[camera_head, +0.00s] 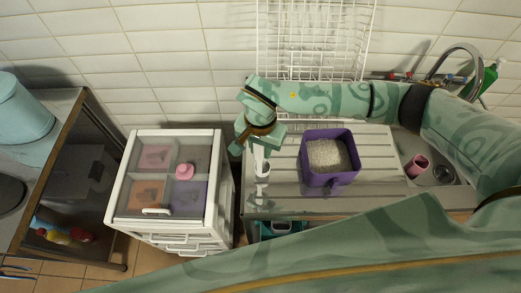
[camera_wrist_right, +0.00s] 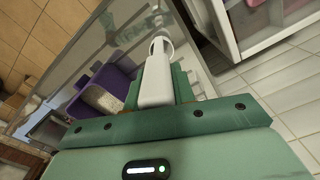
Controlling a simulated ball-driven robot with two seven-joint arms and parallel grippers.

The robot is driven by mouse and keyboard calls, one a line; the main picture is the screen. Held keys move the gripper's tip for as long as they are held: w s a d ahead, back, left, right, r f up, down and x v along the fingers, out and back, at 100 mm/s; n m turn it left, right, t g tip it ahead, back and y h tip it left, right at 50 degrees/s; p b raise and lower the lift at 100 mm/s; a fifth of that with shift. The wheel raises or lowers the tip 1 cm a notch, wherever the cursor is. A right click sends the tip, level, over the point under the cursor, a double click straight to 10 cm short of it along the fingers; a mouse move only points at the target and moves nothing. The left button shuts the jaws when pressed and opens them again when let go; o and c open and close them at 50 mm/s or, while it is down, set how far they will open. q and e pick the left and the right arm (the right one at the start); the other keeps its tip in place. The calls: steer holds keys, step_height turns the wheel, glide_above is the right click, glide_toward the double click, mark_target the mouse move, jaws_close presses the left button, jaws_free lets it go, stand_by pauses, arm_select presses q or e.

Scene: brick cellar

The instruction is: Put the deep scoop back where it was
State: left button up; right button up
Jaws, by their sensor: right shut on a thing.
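My right gripper (camera_head: 257,147) is shut on the white deep scoop (camera_head: 262,168), above the left end of the metal draining board. In the right wrist view the scoop (camera_wrist_right: 157,75) stands out between the green fingers (camera_wrist_right: 157,90), with a rounded open end away from me. I cannot tell from these views whether the scoop touches the counter. A purple bin (camera_head: 329,179) with pale grainy stuff (camera_head: 327,156) stands on the draining board (camera_head: 375,160), to the right of the gripper. The bin (camera_wrist_right: 117,81) also shows in the right wrist view. My left gripper is not in view.
A white drawer unit (camera_head: 213,190) with a pink-knobbed top stands to the left, across a narrow gap. A white wire rack (camera_head: 315,40) is behind. A pink cup (camera_head: 417,166) and a tap (camera_head: 455,50) are at the right sink. My own arm covers the front.

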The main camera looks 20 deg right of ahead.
steer(key=shift+s+a+f, duration=0.1)
steer(key=shift+f, duration=0.85)
steer(key=shift+f, duration=0.2)
steer(key=o, duration=1)
steer(key=shift+r, duration=0.1)
step_height(320, 180, up, 12)
steer(key=shift+r+b, duration=0.15)
steer(key=shift+b, duration=0.2)
